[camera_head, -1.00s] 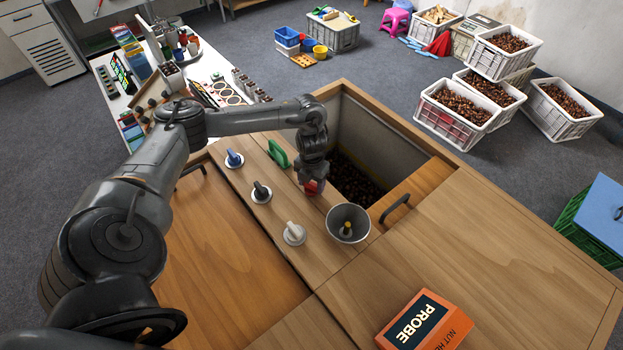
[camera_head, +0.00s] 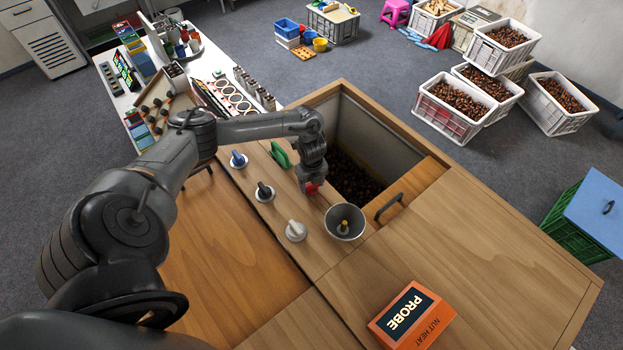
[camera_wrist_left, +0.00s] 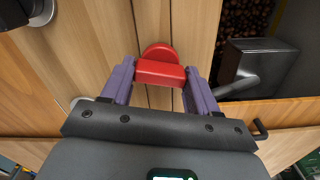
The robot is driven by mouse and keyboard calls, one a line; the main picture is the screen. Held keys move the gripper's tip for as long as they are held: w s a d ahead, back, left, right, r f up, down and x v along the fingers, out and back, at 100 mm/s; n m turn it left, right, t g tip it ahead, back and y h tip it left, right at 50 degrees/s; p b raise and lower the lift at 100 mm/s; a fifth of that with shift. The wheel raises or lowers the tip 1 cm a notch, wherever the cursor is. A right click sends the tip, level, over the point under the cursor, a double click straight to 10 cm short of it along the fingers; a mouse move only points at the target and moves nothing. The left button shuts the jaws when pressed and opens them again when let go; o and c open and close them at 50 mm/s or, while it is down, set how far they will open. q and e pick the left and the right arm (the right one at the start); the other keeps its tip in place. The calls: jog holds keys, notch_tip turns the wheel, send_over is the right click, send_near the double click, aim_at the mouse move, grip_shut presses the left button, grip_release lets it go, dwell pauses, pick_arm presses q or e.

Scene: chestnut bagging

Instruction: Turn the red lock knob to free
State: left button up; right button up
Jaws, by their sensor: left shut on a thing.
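The red lock knob (camera_head: 311,188) stands on the wooden panel beside the open bin. My left gripper (camera_head: 313,182) reaches down onto it from above and hides most of it in the head view. In the left wrist view the red knob (camera_wrist_left: 160,72) sits between the two purple fingers, its bar spanning the gap, with a round red part beyond it. The left gripper is shut on the knob. I cannot tell its exact turn angle. My right gripper is in neither view.
Nearby are a green handle (camera_head: 280,154), a blue knob (camera_head: 238,159), a black knob (camera_head: 264,191), a white knob (camera_head: 296,231) and a metal cup (camera_head: 345,222). The bin (camera_head: 377,129) holds chestnuts. An orange box (camera_head: 436,321) lies on the right tabletop.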

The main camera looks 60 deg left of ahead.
pick_arm(q)
jog(key=shift+n+p, duration=0.9)
jog(key=shift+n, duration=0.6)
jog(key=o, duration=1.1)
jog(key=shift+c, duration=0.2)
notch_tip(320, 180, up, 11)
jog(key=shift+f, duration=0.1)
